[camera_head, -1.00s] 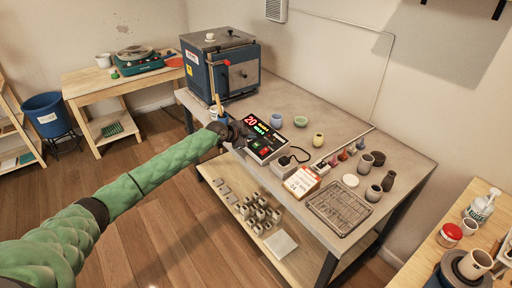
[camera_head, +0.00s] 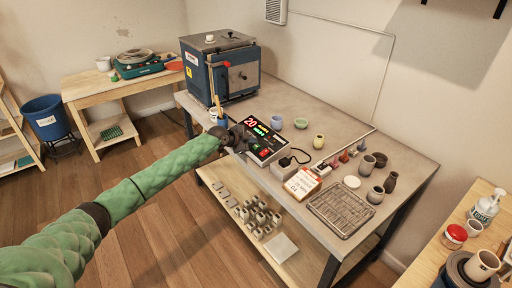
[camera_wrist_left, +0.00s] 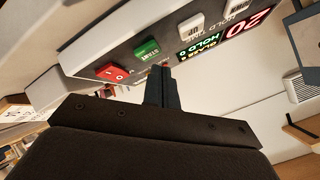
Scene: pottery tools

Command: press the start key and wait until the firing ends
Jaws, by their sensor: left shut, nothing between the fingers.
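The controller box (camera_head: 267,153) lies on the grey bench, with a dark panel and a lit display (camera_head: 251,122) reading 20 in red. In the left wrist view the display (camera_wrist_left: 248,22) also shows HOLD in green. The green START key (camera_wrist_left: 147,48) sits between a red key (camera_wrist_left: 112,73) and a white key (camera_wrist_left: 190,28). My left gripper (camera_head: 245,142) is shut and empty at the box's near left side. Its fingertips (camera_wrist_left: 160,70) are close to the START key; I cannot tell whether they touch. The blue kiln (camera_head: 241,78) stands behind with its door closed. My right gripper is not in view.
Small pots, a white-and-orange card box (camera_head: 302,183) and a wire rack (camera_head: 340,211) stand on the bench right of the controller. A cup with tools (camera_head: 216,114) stands close behind my left wrist. Grey blocks lie on the lower shelf (camera_head: 225,185).

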